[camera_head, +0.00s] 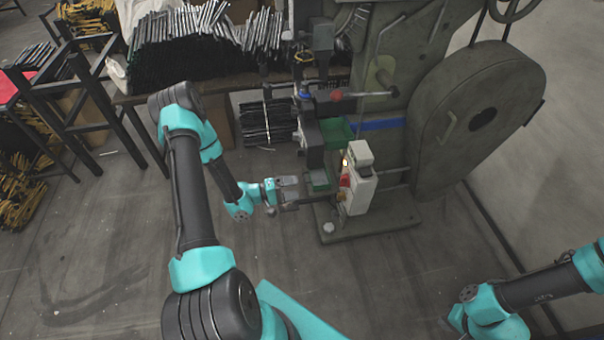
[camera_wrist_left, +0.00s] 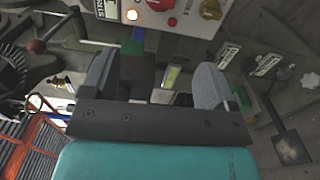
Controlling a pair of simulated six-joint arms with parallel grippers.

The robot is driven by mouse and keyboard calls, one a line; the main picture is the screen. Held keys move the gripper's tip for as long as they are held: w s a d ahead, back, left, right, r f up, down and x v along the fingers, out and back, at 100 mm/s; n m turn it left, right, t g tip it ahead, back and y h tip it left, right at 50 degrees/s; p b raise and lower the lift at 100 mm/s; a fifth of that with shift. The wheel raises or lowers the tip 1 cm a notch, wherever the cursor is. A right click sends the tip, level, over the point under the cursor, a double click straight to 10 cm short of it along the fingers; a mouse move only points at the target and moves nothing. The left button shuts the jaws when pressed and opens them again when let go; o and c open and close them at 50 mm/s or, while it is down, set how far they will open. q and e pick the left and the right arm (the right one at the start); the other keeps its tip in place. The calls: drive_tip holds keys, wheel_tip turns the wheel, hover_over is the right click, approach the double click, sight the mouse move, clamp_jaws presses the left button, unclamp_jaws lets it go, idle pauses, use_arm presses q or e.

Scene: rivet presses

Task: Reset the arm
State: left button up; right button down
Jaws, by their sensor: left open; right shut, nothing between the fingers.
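My left arm reaches forward from the bottom of the head view. Its gripper (camera_head: 289,190) is beside the press's lower working area, left of the white control box (camera_head: 358,178). In the left wrist view the two fingers (camera_wrist_left: 155,85) are wide apart with nothing gripped between them. The control box with its red knob also shows at the top of the wrist view (camera_wrist_left: 185,12). My right arm comes in at the lower right of the head view; its fingers are outside the frame.
The large grey-green rivet press (camera_head: 400,110) stands right of centre, with a red-knobbed lever (camera_head: 337,96) and a green tray (camera_head: 336,132). Black rods (camera_head: 185,50) are piled on a rack behind. A dark metal frame (camera_head: 105,110) stands at left. The floor at lower left is clear.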

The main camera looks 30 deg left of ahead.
use_arm(q)
drive_tip(key=w+d+f+m+g+y, duration=0.1)
drive_tip(key=d+f+m+g+y, duration=0.2)
drive_tip(key=d+f+g+y, duration=0.4)
drive_tip(key=s+d+r+m+g+y, duration=0.1)
drive_tip(key=s+d+r+m+g, duration=0.1)
drive_tip(key=s+d, duration=0.2)
drive_tip(key=s+d+r+m+g+y, duration=0.1)
drive_tip(key=s+d+r+m+g, duration=0.1)
drive_tip(key=s, duration=0.6)
drive_tip(key=shift+s+d+g, duration=0.2)
drive_tip(key=shift+d+g, duration=0.3)
drive_tip(key=shift+d, duration=0.75)
